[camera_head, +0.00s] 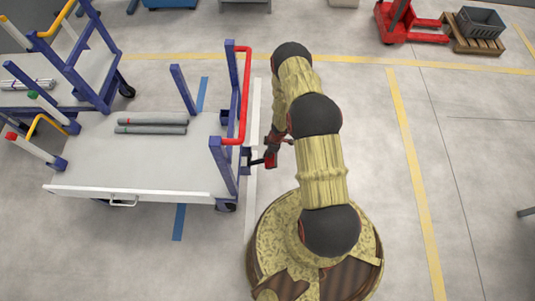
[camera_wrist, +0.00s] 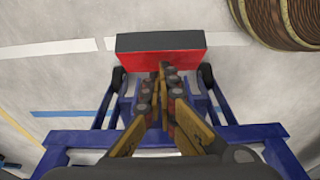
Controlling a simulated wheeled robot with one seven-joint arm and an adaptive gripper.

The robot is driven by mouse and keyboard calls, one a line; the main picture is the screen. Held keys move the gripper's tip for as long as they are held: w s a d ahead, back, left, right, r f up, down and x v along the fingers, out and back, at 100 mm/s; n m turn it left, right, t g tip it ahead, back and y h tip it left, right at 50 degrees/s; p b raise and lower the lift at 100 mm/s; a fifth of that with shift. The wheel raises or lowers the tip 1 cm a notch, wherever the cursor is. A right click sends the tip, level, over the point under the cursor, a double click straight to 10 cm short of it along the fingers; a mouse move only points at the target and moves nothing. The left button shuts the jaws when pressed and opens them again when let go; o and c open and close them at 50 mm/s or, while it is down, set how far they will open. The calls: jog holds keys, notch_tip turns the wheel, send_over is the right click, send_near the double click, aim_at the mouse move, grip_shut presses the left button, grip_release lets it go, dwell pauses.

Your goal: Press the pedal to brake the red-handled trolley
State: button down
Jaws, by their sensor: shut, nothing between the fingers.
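The red-handled trolley (camera_head: 140,170) stands left of my arm, with its red handle (camera_head: 247,95) on the side facing me. Its red pedal (camera_head: 258,162) sticks out low below that handle. In the wrist view the pedal (camera_wrist: 145,61) is a wide red block with a dark face. My gripper (camera_head: 272,150) is shut and empty, just over the pedal in the head view. In the wrist view my fingertips (camera_wrist: 164,72) overlap the pedal's red face. I cannot tell whether they touch it.
Grey pipes (camera_head: 152,120) lie on the trolley's deck. A second trolley with a yellow handle (camera_head: 57,20) stands at the upper left. A red pallet jack (camera_head: 405,22) and a crate (camera_head: 481,22) are at the upper right. The floor on the right is clear.

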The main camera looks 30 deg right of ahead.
jog(key=shift+s+d+f+t+y+b, duration=0.2)
jog(key=shift+s+d+f+y+b, duration=0.1)
jog(key=shift+d+f+b, duration=0.15)
jog(key=shift+s+d+f+t+y+b, duration=0.2)
jog(key=shift+s+d+f+y+b, duration=0.1)
jog(key=shift+f+b, duration=0.15)
jog(key=s+d+f+b, duration=0.1)
jog(key=d+f+b, duration=0.1)
jog(key=f+b, duration=0.2)
jog(key=s+d+f+t+y+b, duration=0.1)
jog(key=d+f+b, duration=0.1)
jog(key=f+b, duration=0.2)
jog(key=shift+s+f, duration=0.25)
jog(key=shift+f, duration=0.95)
